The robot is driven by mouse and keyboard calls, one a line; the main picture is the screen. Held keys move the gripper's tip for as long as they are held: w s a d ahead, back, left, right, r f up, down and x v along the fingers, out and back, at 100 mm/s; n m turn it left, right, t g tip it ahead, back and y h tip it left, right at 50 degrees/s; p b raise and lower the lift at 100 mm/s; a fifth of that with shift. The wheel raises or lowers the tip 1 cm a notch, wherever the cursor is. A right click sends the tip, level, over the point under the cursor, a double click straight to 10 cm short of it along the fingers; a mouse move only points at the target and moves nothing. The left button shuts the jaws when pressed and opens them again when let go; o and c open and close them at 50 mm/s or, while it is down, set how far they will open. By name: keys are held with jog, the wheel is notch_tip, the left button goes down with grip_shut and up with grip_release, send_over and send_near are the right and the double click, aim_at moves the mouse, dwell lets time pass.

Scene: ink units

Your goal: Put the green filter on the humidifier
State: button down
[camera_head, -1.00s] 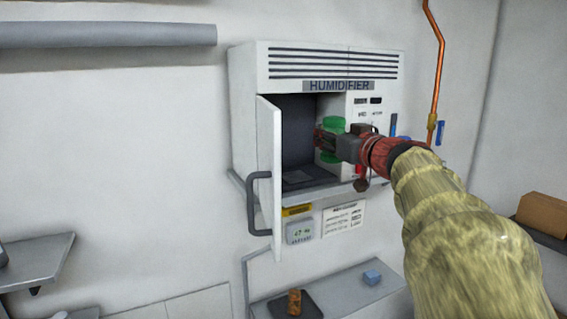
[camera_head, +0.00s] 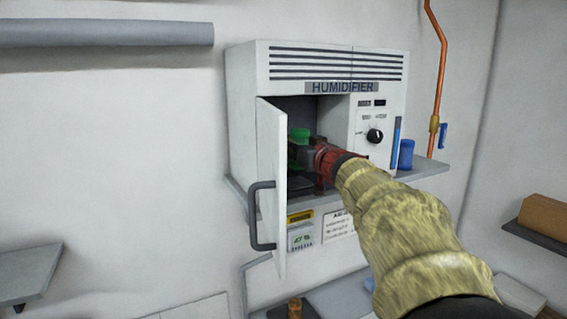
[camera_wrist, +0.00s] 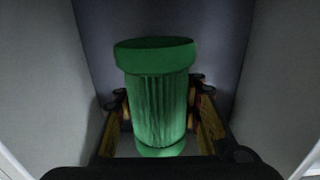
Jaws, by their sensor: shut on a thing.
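The humidifier (camera_head: 262,72) is a white box unit on the wall with a dark open compartment. Its white door (camera_head: 270,180) stands open on the left side. My gripper (camera_head: 297,158) reaches inside the compartment, shut on the green filter (camera_wrist: 155,95). The filter is a ribbed green cylinder with wider ends and stands upright between the fingers in the wrist view. In the head view only its green top (camera_head: 299,134) shows; my gripper hides the rest. I cannot tell whether its bottom touches the compartment floor.
The compartment walls (camera_wrist: 275,75) rise close on both sides. A blue cylinder (camera_head: 406,154) stands on the grey shelf (camera_head: 424,170) to the right. The door handle (camera_head: 258,215) sticks out in front. A copper pipe (camera_head: 440,70) runs down the wall at right.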

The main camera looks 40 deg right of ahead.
jog(key=shift+w+f, duration=0.45)
jog(key=shift+f, duration=0.05)
jog(key=shift+w+f+b, duration=0.2)
jog(key=shift+f+b, duration=0.4)
jog(key=shift+f, duration=1.1)
jog(key=shift+f, duration=0.15)
jog(key=c, duration=1.2)
grip_release()
jog(key=shift+f, duration=0.1)
jog(key=shift+s+r, duration=0.1)
jog(key=shift+r, duration=0.1)
jog(key=v, duration=1.2)
